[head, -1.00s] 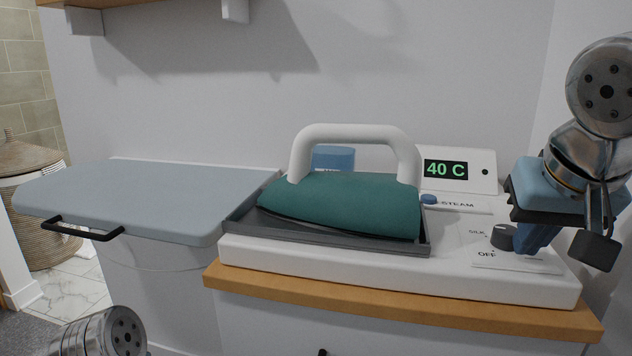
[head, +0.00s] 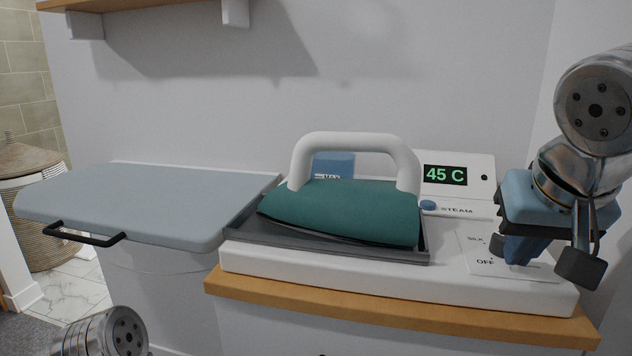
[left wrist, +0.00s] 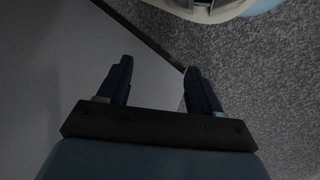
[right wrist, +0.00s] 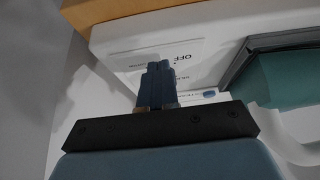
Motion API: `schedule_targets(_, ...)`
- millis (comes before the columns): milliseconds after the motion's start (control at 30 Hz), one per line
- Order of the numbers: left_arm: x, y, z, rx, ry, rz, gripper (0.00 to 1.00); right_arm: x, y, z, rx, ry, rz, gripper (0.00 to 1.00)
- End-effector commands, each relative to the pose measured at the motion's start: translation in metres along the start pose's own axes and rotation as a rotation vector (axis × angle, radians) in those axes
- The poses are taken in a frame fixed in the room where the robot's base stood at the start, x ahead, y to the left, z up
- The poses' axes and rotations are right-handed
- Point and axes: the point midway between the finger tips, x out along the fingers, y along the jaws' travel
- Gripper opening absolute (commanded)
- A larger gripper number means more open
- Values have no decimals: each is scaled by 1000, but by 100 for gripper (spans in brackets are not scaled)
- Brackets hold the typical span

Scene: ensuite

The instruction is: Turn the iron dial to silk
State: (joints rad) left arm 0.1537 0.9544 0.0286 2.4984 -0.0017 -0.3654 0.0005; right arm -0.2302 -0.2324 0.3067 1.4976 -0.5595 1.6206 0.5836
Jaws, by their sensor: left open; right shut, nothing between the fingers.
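The iron (head: 340,208) has a green body and a white handle and rests in a dark tray on the white base (head: 400,274). The display (head: 446,175) reads 45 C. The dark dial (head: 497,244) is mostly hidden behind my right gripper (head: 516,258); SILK and OFF labels show beside it. My right gripper is shut with its fingertips at the dial; I cannot tell whether they touch it. In the right wrist view its closed fingers (right wrist: 158,72) lie over the label plate (right wrist: 180,62). My left gripper (left wrist: 158,70) is open and empty, above the floor.
A blue STEAM button (head: 428,205) sits left of the dial. A grey ironing board (head: 150,205) with a black handle (head: 84,236) extends to the left. A blue MAX-marked container (head: 334,164) stands behind the iron. The wooden top's front edge (head: 400,312) is clear.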

Motion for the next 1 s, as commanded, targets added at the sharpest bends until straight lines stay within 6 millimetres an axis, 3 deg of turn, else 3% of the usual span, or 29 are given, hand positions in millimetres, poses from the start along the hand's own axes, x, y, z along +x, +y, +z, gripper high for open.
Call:
schedule_targets(167,-8,3,0,0,0,0,65,-8,0,-2,1,-1,0,0)
schedule_targets(367,-34,13,0,0,0,0,65,-33,0,-16,1,-1,0,0)
schedule_targets(600,-42,16,0,0,0,0,65,-53,0,-27,1,-1,1,0)
schedule_targets(1000,-40,18,0,6,-4,5,65,-54,0,-27,1,-1,1,0)
